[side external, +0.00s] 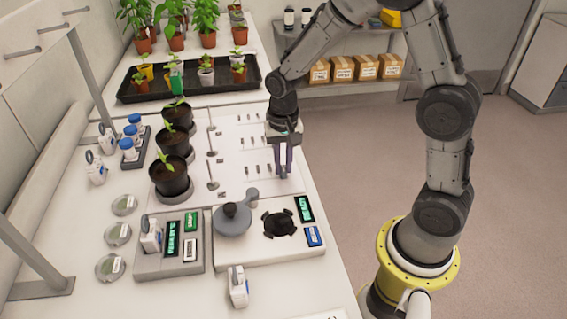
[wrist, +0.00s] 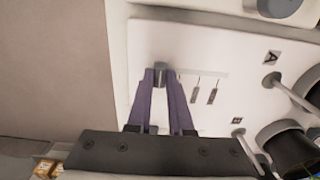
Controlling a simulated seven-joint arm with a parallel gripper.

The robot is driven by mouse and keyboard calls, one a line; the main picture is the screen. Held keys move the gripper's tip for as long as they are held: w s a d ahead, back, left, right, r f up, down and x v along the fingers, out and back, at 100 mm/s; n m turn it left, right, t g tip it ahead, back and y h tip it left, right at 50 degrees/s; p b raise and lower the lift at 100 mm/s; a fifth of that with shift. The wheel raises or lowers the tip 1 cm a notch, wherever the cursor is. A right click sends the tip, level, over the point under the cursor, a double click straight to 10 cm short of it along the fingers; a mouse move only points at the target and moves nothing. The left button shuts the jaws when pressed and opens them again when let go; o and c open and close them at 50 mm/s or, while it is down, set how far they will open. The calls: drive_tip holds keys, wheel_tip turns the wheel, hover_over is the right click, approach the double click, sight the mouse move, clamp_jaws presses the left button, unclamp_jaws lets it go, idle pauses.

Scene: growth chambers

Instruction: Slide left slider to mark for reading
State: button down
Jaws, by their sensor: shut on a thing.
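My gripper (side external: 283,172) is low over the right edge of a white panel (side external: 232,180) on the bench. In the wrist view its two purple fingers (wrist: 161,82) are closed around a small grey slider knob (wrist: 161,69). The knob is at the left end of a pale straight track (wrist: 205,74). Thin dark marks (wrist: 204,93) stand beside the track, right of the knob. The side view shows rows of such marks (side external: 257,170) on the panel, but my fingers hide the knob there. I cannot tell which mark is the reading mark.
Potted seedlings (side external: 171,180) and thin stands (side external: 212,157) line the panel's left side. A grey pan-like object (side external: 232,220) and a white device (side external: 285,250) with a green display sit in front. A black tray (side external: 190,85) of plants stands behind. The floor on the right is clear.

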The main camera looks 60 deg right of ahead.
drive_tip(key=w+a, duration=0.4)
drive_tip(key=shift+w+a+r, duration=0.1)
drive_tip(key=shift+w+a, duration=0.05)
drive_tip(key=shift+w, duration=0.05)
drive_tip(key=c, duration=0.8)
unclamp_jaws()
drive_tip(key=shift+s, duration=0.1)
wheel_tip(320, 180, up, 14)
